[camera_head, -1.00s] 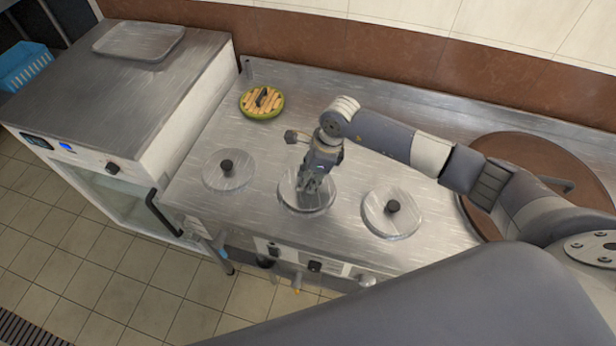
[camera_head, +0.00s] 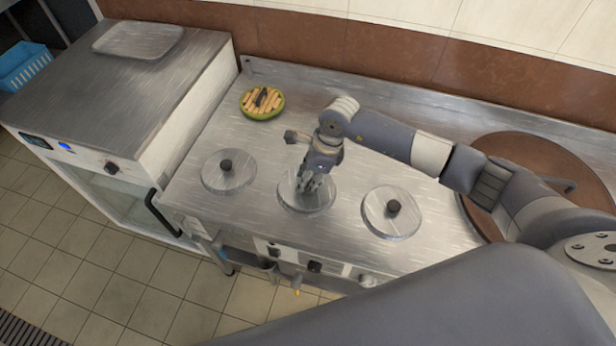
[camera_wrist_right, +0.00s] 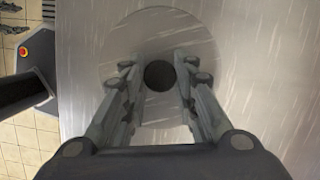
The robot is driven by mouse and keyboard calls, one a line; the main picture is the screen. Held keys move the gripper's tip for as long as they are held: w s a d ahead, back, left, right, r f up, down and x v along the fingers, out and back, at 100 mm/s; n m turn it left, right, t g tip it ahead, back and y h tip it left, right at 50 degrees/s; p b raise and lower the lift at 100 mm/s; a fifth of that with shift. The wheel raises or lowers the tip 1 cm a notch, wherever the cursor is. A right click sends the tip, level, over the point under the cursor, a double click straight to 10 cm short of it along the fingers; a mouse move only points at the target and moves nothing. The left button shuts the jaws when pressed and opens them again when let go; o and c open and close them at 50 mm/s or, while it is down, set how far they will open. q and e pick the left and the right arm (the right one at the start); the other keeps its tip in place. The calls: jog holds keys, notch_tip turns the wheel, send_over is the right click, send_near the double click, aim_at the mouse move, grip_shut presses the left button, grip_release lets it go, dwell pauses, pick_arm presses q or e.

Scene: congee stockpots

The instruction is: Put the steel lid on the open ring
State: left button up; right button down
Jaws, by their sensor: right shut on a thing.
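A round steel lid (camera_head: 322,203) with a dark knob lies in the middle of the steel counter, in a row between two similar lids. My right gripper (camera_head: 304,188) points down over its centre, shut on the knob. In the right wrist view the black knob (camera_wrist_right: 160,75) sits between the two fingers (camera_wrist_right: 158,88), and the lid (camera_wrist_right: 150,32) spreads out flat below. I see no uncovered ring; whatever is under the lid is hidden, and I cannot tell whether the lid rests fully down. My left gripper is not in view.
Similar steel lids lie to the left (camera_head: 228,178) and right (camera_head: 391,220). A large brown round cover (camera_head: 530,150) is at right, partly behind my arm. A steel cabinet (camera_head: 130,85) with a tray stands left. Bare counter (camera_head: 210,130) lies between.

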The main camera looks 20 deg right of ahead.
aim_at(319, 187)
jog(key=shift+f+b, duration=0.4)
jog(key=shift+f, duration=0.1)
jog(key=c, duration=1.6)
grip_release()
jog(key=shift+o, duration=0.2)
jog(key=shift+r, duration=0.15)
jog(key=shift+p+v, duration=1.9)
jog(key=shift+v, duration=0.8)
jog(key=p+v, duration=0.3)
jog(key=v, duration=0.2)
jog(key=shift+r, duration=0.25)
